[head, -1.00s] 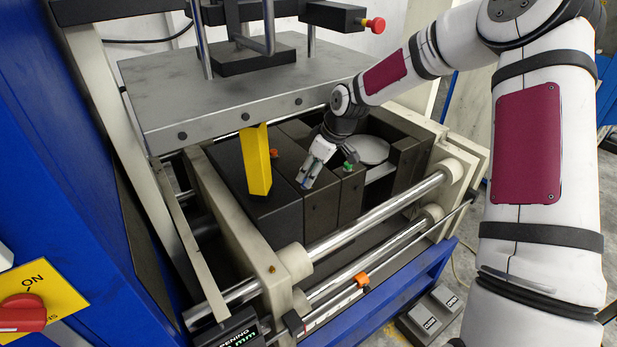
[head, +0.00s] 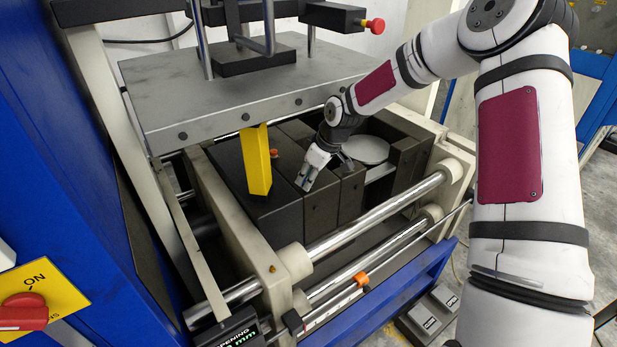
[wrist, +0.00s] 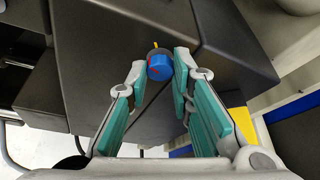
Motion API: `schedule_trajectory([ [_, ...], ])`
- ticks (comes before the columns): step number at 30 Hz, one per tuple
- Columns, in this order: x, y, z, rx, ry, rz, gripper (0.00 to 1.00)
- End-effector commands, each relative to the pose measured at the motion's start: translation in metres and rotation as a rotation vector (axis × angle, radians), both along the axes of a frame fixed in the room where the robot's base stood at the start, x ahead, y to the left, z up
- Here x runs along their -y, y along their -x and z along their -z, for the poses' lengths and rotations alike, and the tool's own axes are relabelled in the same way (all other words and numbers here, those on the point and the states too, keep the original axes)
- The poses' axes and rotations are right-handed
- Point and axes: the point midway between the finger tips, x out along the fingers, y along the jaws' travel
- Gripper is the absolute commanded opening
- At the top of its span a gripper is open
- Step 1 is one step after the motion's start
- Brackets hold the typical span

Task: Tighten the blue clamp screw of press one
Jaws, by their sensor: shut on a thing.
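The blue clamp screw (wrist: 159,70) shows in the wrist view as a small round blue knob with a red mark on its face. A small yellow piece sticks out just behind it. My gripper (wrist: 160,66) has its two teal-padded fingers on either side of the knob, shut on it at the fingertips. In the head view my gripper (head: 306,182) reaches down to the dark blocks inside the press; the blue screw is hidden there by the fingers.
A round pale disc (head: 366,149) lies to the right. Steel rods (head: 375,222) run along the front.

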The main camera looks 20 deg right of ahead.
Motion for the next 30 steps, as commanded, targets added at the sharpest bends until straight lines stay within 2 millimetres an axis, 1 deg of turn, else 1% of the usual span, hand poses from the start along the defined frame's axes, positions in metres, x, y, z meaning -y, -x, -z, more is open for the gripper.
schedule_trajectory([
  [6,-0.0037,0.0022,-0.0003,0.0,0.004,0.189,0.0],
  [12,-0.0043,0.0019,0.0003,-0.001,0.002,0.328,0.0],
  [16,-0.0035,0.0021,0.0002,0.0,0.0,0.365,0.0],
  [25,-0.0031,0.0021,0.0001,-0.001,-0.001,0.369,0.0],
  [26,-0.0031,0.0021,0.0,-0.001,0.0,0.368,0.28],
  [27,-0.0031,0.0021,0.0,-0.001,0.0,0.368,0.37],
  [28,-0.003,0.0021,0.0,-0.001,0.0,0.368,0.41],
  [30,-0.003,0.0021,0.0,-0.001,0.0,0.368,0.41],
])
